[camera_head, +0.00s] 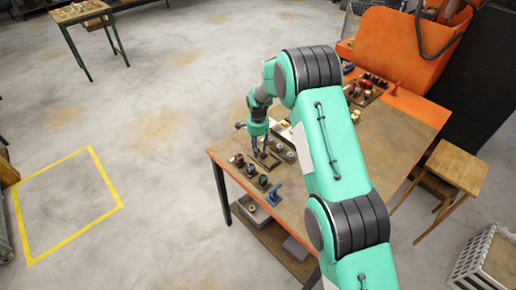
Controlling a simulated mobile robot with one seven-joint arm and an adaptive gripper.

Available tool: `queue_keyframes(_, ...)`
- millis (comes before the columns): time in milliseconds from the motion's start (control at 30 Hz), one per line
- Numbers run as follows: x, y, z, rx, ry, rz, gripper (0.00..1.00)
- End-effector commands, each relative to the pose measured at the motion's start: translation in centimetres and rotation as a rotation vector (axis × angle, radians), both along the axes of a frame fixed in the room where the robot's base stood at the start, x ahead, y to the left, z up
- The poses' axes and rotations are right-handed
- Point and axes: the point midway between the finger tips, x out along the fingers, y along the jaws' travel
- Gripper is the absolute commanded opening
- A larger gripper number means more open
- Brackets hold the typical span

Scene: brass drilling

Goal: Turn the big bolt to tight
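My gripper (260,154) is at the end of the green arm, low over the left part of the wooden table (407,127). Its dark fingers point down among small parts. It is too small in the picture to tell whether they are apart, or whether they touch anything. I cannot pick out the big bolt for certain. Small dark and red pieces (250,170) stand in a row just left of and below the gripper. Round grey metal parts (279,147) lie to its right. My arm hides part of the tabletop.
A blue piece (273,194) stands near the table's front edge. More small parts (366,88) sit at the back, beside a large orange machine (392,47). A wooden stool (456,165) and a white crate (490,262) are at right. The floor at left is largely clear.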

Motion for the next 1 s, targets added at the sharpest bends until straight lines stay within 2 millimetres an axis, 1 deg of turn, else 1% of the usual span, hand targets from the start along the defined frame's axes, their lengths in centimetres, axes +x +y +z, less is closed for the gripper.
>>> queue_keyframes(33, 0.00, 0.00, 0.00, 0.000, 0.000, 0.000, 0.23)
queue_keyframes(133, 0.00, 0.00, 0.01, 0.000, 0.000, 0.000, 0.03)
queue_keyframes(167, 0.00, 0.00, 0.01, 0.000, 0.000, 0.000, 0.00)
queue_keyframes(367, 0.00, 0.00, 0.03, 0.000, 0.000, -0.008, 0.00)
queue_keyframes(467, 0.03, 0.00, 0.07, 0.001, -0.001, -0.039, 0.00)
queue_keyframes(900, 0.05, 0.01, 0.05, 0.001, -0.001, -0.355, 0.00)
queue_keyframes(1000, 0.06, 0.01, 0.03, 0.001, -0.001, -0.393, 0.00)
